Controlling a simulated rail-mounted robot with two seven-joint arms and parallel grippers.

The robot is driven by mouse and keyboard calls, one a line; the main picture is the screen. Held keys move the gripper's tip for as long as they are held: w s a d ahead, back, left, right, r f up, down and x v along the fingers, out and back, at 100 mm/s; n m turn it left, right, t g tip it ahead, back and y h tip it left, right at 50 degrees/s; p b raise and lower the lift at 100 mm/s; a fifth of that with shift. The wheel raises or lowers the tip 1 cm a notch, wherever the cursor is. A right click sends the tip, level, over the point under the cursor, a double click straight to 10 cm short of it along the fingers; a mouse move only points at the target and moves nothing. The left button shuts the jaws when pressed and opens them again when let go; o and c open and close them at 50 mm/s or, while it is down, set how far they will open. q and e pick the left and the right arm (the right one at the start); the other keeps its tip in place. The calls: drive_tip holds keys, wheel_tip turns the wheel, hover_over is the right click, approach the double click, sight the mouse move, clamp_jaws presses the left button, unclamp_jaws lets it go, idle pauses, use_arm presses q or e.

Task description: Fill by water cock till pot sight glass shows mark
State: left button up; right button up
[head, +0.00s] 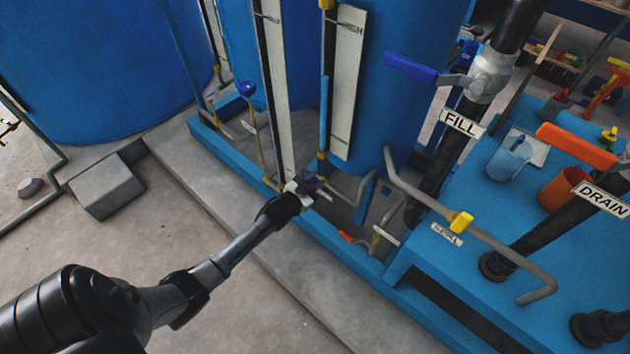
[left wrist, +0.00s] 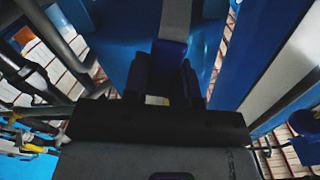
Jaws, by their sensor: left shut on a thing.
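My left gripper (head: 305,184) is low at the foot of the blue pot (head: 395,110), shut on a small dark blue lever handle. In the left wrist view the blue handle (left wrist: 172,55) sits between the fingers, with a grey bar leading away from it. A sight glass (head: 324,105) runs up the pot beside a white scale board (head: 347,85). Its lower part looks bright blue and its upper part dark. A blue-handled valve (head: 410,68) stands by the FILL sign (head: 461,123). My right gripper is not in view.
An orange handle (head: 575,145) is by the DRAIN sign (head: 602,198). A bent grey pipe with a yellow fitting (head: 460,222) crosses the blue plinth. A blue knob (head: 247,89) tops a thin yellow rod. A concrete block (head: 106,186) lies on the floor left.

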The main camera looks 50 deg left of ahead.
use_arm(q)
clamp_jaws()
drive_tip(key=shift+s+a+r+n+p, duration=0.1)
drive_tip(key=shift+a+r+n+p, duration=0.15)
drive_tip(key=shift+a+n+p, duration=0.5)
drive_tip(key=shift+d+f, duration=0.15)
drive_tip(key=o, duration=0.8)
unclamp_jaws()
drive_tip(key=shift+s, duration=0.15)
